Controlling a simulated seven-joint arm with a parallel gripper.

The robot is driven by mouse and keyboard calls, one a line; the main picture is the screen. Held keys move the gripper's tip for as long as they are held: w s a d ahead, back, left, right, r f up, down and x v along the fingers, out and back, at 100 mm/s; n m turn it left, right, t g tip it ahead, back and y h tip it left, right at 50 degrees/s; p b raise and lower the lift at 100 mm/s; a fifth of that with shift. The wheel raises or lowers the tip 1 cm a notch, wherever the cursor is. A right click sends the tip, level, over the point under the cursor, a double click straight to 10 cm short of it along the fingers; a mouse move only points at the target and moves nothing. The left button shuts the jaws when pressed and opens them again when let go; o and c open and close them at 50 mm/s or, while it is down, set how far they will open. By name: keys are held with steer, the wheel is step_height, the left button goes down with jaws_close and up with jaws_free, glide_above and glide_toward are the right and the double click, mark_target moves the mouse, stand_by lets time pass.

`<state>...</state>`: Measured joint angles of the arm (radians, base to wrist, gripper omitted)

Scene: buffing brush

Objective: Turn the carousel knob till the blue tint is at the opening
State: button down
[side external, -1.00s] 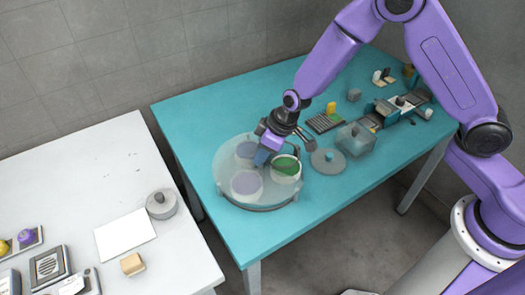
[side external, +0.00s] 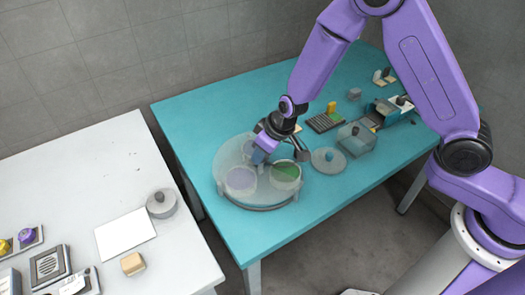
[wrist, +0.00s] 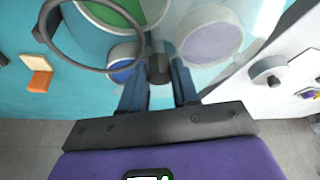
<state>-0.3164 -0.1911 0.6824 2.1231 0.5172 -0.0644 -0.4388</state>
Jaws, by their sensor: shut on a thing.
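The carousel (side external: 262,207) is a round, clear-topped unit near the front left of the teal table. My gripper (side external: 262,157) points down at its middle. In the wrist view my gripper (wrist: 159,78) is shut on the dark knob (wrist: 158,68). The green tint (side external: 287,171) is at the right of the carousel, and the lilac tint (side external: 240,180) is at the front left.
A grey round lid (side external: 328,161) and a clear box (side external: 354,138) stand right of the carousel. A white table (side external: 90,190) is at the left, with a grey round pot (side external: 161,204) and a wooden block (side external: 133,264). The teal table's far left is clear.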

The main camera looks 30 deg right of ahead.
steer(key=shift+m, duration=0.5)
stand_by(0.4)
steer(key=c, duration=0.8)
jaws_free()
steer(key=shift+c, duration=0.2)
steer(key=shift+r, duration=0.15)
steer(key=shift+s+r, duration=0.15)
steer(key=shift+r, duration=0.25)
steer(key=shift+v, duration=2.15)
steer(key=a+v, duration=0.1)
steer(key=v, duration=0.5)
steer(key=shift+s+d+r, duration=0.2)
steer(key=shift+d+r, duration=0.05)
steer(key=shift+d, duration=0.2)
